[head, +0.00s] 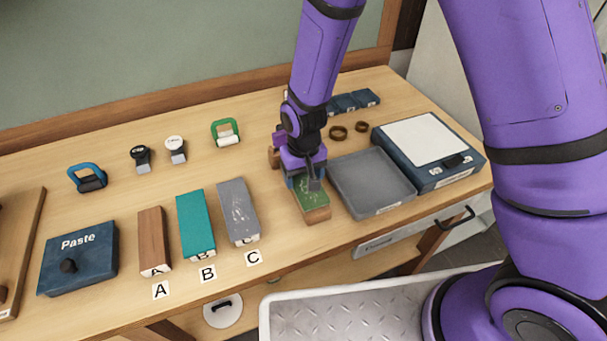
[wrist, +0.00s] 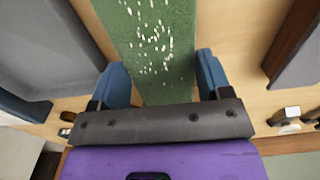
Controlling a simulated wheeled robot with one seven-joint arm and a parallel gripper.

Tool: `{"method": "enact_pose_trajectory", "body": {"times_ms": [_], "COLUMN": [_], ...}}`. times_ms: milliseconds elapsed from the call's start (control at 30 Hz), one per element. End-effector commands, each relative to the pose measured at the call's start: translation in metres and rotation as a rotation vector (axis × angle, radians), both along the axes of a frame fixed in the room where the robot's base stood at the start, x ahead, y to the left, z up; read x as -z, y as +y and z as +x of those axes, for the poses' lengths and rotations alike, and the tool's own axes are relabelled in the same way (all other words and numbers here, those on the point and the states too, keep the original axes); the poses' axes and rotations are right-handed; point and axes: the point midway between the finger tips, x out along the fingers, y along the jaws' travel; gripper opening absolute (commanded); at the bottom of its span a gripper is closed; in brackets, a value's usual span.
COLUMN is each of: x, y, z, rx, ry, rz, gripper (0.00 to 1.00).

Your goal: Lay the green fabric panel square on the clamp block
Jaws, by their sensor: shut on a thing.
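The green fabric panel (head: 313,203) is a long strip with pale specks, and it also fills the top middle of the wrist view (wrist: 152,35). In the head view it appears over a tan wooden block (head: 318,219), whose near end shows below it. I cannot tell whether the panel touches the block or sits square on it. My gripper (head: 308,182) points down over the panel's far part and hides it.
A grey tray (head: 401,202) stands close at the right, with a blue box (head: 455,178) beyond. Grey block C (head: 238,209), teal block B (head: 195,222) and brown block A (head: 152,237) lie left, then the Paste box (head: 96,272). A green-handled tool (head: 226,133) stands behind.

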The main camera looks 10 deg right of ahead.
Motion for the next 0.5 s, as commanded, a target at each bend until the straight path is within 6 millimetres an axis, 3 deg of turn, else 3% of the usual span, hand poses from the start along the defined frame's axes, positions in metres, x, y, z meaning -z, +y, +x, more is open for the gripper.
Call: {"method": "enact_pose_trajectory", "body": {"times_ms": [500], "x": [0.0036], "y": [0.0], "z": [0.0], "rx": [0.0], "ry": [0.0], "rz": [0.0], "gripper": [0.48]}}
